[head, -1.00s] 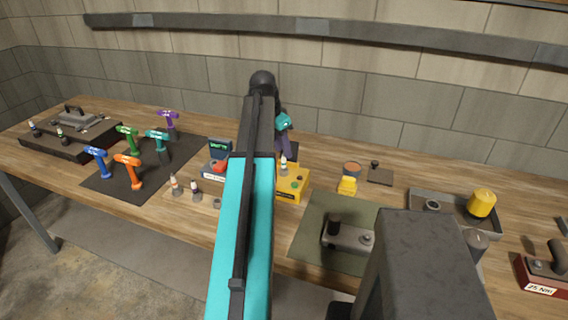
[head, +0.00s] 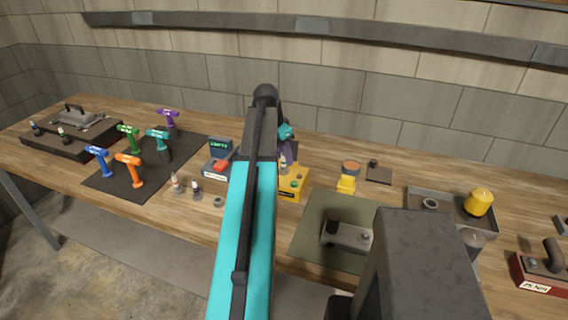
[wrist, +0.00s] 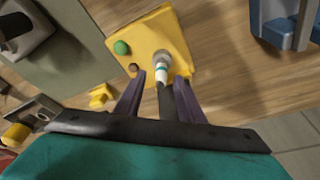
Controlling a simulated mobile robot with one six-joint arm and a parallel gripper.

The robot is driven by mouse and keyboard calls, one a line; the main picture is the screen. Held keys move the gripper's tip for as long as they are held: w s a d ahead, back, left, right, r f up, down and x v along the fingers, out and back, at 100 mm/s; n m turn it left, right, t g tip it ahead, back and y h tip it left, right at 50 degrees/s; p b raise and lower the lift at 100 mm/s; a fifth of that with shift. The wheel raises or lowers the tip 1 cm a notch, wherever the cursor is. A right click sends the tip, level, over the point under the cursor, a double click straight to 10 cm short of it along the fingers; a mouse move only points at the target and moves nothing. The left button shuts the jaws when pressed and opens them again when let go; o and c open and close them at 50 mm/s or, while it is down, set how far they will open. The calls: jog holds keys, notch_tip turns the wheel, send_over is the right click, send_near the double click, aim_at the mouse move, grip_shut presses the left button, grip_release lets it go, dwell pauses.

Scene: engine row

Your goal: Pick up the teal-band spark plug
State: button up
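The teal-band spark plug (wrist: 162,69) stands in a yellow block (wrist: 150,36) with a green button. It has a pale body, a teal ring and a dark end pointing toward the wrist camera. In the head view the yellow block (head: 293,187) sits right of my arm, and the plug (head: 283,168) stands on it, its band too small to make out. My gripper (wrist: 160,76) has purple fingers. They are open, one on each side of the plug, with visible gaps. In the head view the gripper (head: 288,146) is above the block, partly hidden by my arm.
Two other plugs (head: 176,183) stand on a small board nearer the front edge. A green mat (head: 312,235) with a metal part lies to the right. Several coloured drills stand on a dark mat (head: 112,184).

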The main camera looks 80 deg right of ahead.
grip_shut()
jog(key=shift+r, duration=0.2)
jog(key=shift+r+b, duration=0.9)
jog(key=shift+r, duration=0.65)
jog(key=w+a+r+b, duration=0.1)
jog(key=w+a+b, duration=0.3)
jog(key=a, duration=1)
jog(key=shift+w+a+r, duration=0.15)
jog(key=shift+w+r, duration=0.1)
jog(key=shift+w, duration=1.4)
